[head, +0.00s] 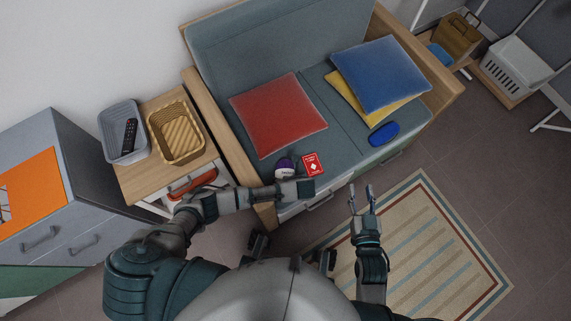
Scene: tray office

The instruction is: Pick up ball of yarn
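A small dark purple ball with a pale band, which looks like the ball of yarn (285,165), sits on the front edge of the grey sofa seat. My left gripper (307,187) reaches in from the left, just in front of the ball in the picture. I cannot tell whether it touches the ball, and its fingers are too small and overlapped to show whether they are open. My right gripper (361,188) is open and empty, above the floor in front of the sofa.
A red card box (312,164) lies right beside the ball. A red cushion (278,115) is behind it, and a blue case (383,134) lies farther right. The sofa's wooden armrest (232,150) is at left. A side table holds a wicker basket (176,132) and a grey tray (112,118).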

